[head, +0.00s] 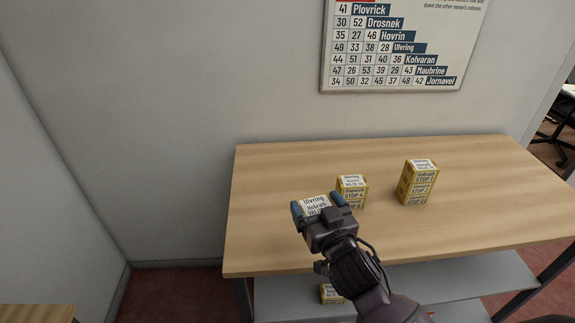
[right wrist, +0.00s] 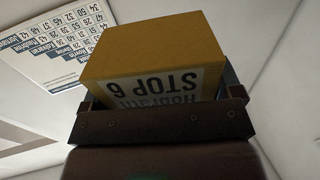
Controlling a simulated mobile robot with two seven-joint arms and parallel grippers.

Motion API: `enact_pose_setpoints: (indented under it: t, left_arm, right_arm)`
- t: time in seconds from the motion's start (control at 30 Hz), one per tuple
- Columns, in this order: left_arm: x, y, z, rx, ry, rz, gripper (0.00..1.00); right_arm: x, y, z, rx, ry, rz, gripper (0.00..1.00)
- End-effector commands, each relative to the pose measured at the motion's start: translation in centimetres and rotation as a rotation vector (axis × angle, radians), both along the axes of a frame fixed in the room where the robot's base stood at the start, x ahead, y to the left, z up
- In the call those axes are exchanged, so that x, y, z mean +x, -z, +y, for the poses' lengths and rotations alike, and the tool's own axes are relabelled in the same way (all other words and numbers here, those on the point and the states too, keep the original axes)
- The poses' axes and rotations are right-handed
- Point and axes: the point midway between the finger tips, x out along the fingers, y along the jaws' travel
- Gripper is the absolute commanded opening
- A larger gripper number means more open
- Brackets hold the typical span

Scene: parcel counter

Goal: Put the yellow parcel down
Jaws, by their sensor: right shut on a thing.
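My right gripper (head: 318,206) is shut on a yellow parcel (head: 316,204) with a white label on top, over the left part of the wooden counter (head: 270,240). The parcel also shows large in the right wrist view (right wrist: 150,50), between the fingers, with a side label reading "STOP 6". Whether the parcel touches the counter is hidden by the gripper. My left gripper is not in view.
A yellow parcel (head: 352,190) stands just right of the held one. A taller yellow stack or parcel (head: 417,182) stands further right. Another parcel (head: 331,293) sits on the grey lower shelf (head: 450,290). A number chart (head: 400,50) hangs on the wall. The counter's front left and right end are clear.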

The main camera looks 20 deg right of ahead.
Motion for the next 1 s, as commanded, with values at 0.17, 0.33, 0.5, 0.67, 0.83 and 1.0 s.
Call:
enact_pose_setpoints:
  t: [0.17,0.33,0.5,0.67,0.83,1.0]
  left_arm:
    - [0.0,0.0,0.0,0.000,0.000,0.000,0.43]
    - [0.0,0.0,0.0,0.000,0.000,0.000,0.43]
    - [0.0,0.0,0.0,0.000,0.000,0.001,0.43]
    - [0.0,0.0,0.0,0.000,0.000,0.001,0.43]
    - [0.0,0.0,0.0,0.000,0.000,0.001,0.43]
    - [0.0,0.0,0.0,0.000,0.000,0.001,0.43]
  right_arm:
    - [-0.1,-1.3,1.4,-0.003,-0.071,-0.006,0.57]
    - [-0.5,-3.3,3.9,-0.005,-0.193,-0.005,0.57]
    - [-0.8,-5.7,6.9,-0.007,-0.339,-0.008,0.57]
    - [-1.2,-7.8,9.7,-0.006,-0.475,-0.006,0.57]
    - [-1.5,-9.6,12.0,-0.006,-0.588,-0.004,0.57]
    - [-1.7,-10.7,13.5,-0.003,-0.659,-0.003,0.57]
